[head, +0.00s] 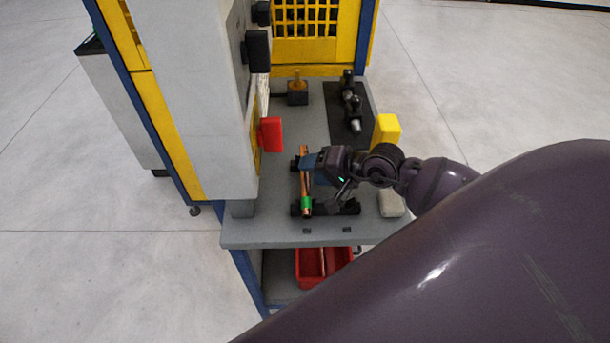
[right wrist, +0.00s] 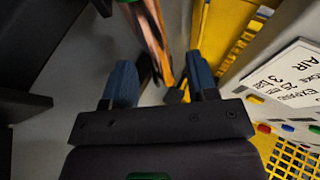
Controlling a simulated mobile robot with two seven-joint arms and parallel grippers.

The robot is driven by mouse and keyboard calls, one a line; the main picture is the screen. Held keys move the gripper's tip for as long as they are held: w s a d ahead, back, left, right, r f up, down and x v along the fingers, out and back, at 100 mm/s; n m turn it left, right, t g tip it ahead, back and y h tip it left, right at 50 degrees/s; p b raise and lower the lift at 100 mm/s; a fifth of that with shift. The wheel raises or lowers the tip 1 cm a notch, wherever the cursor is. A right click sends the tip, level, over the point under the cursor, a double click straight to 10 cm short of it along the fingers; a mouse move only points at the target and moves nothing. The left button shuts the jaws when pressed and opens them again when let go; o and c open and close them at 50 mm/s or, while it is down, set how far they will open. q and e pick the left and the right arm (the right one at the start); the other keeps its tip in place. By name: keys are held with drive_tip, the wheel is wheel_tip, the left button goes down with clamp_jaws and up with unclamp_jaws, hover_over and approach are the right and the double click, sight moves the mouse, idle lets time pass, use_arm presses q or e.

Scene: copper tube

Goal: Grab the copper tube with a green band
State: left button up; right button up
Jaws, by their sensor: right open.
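The copper tube (head: 305,175) lies lengthwise across dark supports (head: 338,208) on the grey worktable, with its green band (head: 307,203) at the near end. My right gripper (head: 309,162) reaches in from the right, its blue fingers at the far half of the tube. In the right wrist view, the two blue fingers (right wrist: 162,80) are apart. The copper tube (right wrist: 152,38) shows ahead between them, and I see no contact. Part of the green band shows at the top edge there. My left gripper is out of view.
A grey machine cabinet with a red part (head: 271,134) stands close on the left. A yellow block (head: 387,131) and a pale block (head: 391,204) flank my right arm. A black mat (head: 341,126) with dark items lies behind. A red bin (head: 312,275) sits below the tabletop (head: 270,232).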

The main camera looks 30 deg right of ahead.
drive_tip(key=shift+w+a+f, duration=0.2)
drive_tip(key=shift+w+f, duration=0.05)
drive_tip(key=shift+w, duration=0.05)
clamp_jaws()
drive_tip(key=shift+r, duration=0.15)
